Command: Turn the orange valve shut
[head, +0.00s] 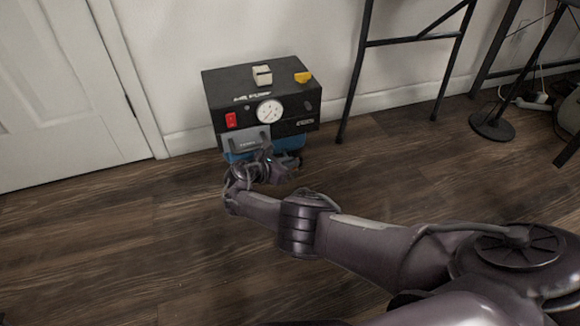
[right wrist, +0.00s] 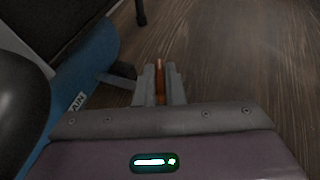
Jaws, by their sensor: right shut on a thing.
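The orange valve (right wrist: 160,76) shows in the right wrist view as a thin upright orange strip between my fingers. My right gripper (right wrist: 159,92) is shut on it. A dark stub reaches from the blue tank (right wrist: 78,85) toward the fingers. In the head view my right gripper (head: 286,168) is low at the front of the black machine (head: 270,142), by its blue lower part. The valve cannot be made out in the head view, and its exact angle is hard to tell. My left gripper is not in view.
The machine carries a round gauge (head: 270,111), a red switch (head: 231,120), a pale block (head: 262,75) and a yellow-orange piece (head: 303,77) on top. A wall and white door (head: 60,90) stand behind. Black furniture legs (head: 355,75) are to the right. The wooden floor in front is clear.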

